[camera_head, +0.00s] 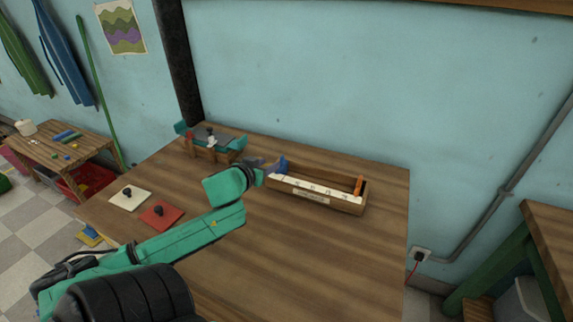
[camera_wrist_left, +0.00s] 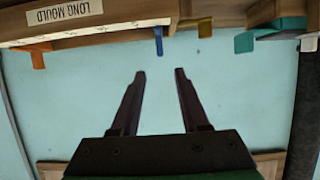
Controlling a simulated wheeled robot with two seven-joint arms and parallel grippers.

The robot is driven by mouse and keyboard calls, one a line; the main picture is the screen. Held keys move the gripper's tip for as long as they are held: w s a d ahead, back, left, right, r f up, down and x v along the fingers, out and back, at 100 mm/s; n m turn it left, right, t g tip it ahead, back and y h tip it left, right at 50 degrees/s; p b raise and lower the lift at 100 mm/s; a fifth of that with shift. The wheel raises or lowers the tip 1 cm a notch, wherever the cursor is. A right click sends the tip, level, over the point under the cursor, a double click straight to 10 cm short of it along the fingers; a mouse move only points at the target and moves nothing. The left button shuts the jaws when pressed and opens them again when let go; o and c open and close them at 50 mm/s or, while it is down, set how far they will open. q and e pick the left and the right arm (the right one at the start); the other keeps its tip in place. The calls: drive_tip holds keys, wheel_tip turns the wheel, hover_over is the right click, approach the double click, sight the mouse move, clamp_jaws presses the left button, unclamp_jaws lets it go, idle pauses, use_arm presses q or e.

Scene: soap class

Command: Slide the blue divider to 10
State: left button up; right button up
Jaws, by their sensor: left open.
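The long wooden mould (camera_head: 318,200) stands on the table, with a white marked strip along its near side; the marks are too small to read. The blue divider (camera_head: 283,164) stands at its left end. An orange divider (camera_head: 359,186) is near its right end. My left gripper (camera_head: 270,166) is just left of the blue divider. In the left wrist view, upside down, my left gripper (camera_wrist_left: 160,72) is open and empty, and the blue divider (camera_wrist_left: 158,40) is ahead of the gap between the fingertips, apart from them. My right gripper is not in view.
A second mould (camera_head: 208,152) with teal ends stands at the back left of the table. A cream board (camera_head: 130,198) and a red board (camera_head: 162,214), each with a dark knob, lie at the left. The table's right and front are clear.

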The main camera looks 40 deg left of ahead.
sight(284, 157)
use_arm(q)
drive_tip(key=b+x, duration=0.2)
drive_tip(key=x, duration=1.2)
drive_tip(key=shift+w+f, duration=0.3)
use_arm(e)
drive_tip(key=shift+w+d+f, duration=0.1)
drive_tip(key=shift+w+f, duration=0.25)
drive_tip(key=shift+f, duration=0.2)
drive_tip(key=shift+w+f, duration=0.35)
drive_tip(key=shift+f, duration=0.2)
use_arm(q)
clamp_jaws()
